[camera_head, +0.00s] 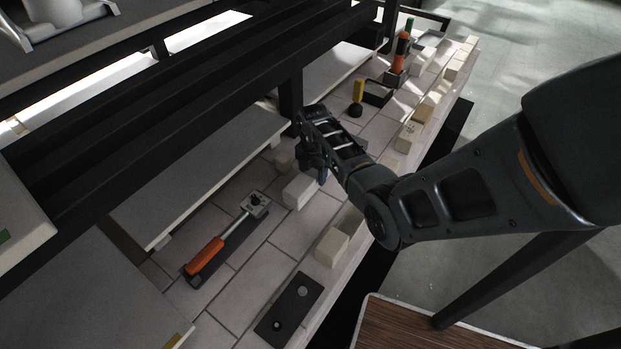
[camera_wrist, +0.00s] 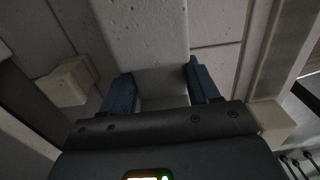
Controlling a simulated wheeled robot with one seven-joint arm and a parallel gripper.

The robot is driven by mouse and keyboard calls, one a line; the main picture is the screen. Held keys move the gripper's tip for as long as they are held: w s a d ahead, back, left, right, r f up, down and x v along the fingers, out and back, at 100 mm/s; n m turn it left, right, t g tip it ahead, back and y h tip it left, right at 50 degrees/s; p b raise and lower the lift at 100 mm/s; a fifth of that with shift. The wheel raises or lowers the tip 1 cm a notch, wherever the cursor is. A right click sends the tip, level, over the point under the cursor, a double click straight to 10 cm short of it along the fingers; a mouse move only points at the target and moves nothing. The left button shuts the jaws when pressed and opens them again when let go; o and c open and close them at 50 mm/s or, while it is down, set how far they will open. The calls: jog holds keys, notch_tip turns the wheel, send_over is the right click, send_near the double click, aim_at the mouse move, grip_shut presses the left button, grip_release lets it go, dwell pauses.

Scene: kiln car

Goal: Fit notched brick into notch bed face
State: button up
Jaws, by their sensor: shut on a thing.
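A pale brick (camera_head: 299,190) is at my gripper (camera_head: 317,170) over the tiled deck of the kiln car. In the wrist view my blue fingers (camera_wrist: 162,90) are shut on this brick (camera_wrist: 142,30), one on each side. The brick reaches forward from between them, and a step shows across it near the fingertips. The head view does not show clearly whether its underside touches the deck. I cannot make out the notch in the bed face; my gripper and the brick hide part of that place.
Small pale blocks stand close by, one in front (camera_head: 332,247) and one behind (camera_head: 284,158). An orange-handled tool (camera_head: 206,256) lies at left, and a dark plate (camera_head: 289,309) with two round spots lies nearer. A dark post (camera_head: 290,97) and grey shelves (camera_head: 205,180) stand behind.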

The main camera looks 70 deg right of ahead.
jog(key=shift+r+p, duration=1.15)
jog(key=shift+r, duration=0.15)
jog(key=shift+r, duration=0.1)
notch_tip(320, 180, up, 5)
jog(key=p, duration=0.5)
jog(key=shift+s+r, duration=0.3)
jog(key=shift+r, duration=0.4)
jog(key=s+a+f, duration=0.1)
jog(key=s+a, duration=0.1)
jog(key=s, duration=0.6)
jog(key=s+a+f+b, duration=0.1)
jog(key=s+a, duration=0.1)
jog(key=s, duration=0.6)
jog(key=shift+f+b, duration=0.3)
jog(key=shift+f, duration=0.1)
dwell(0.3)
jog(key=shift+f, duration=0.2)
dwell(0.5)
jog(key=shift+w+f, duration=0.1)
jog(key=shift+f, duration=0.15)
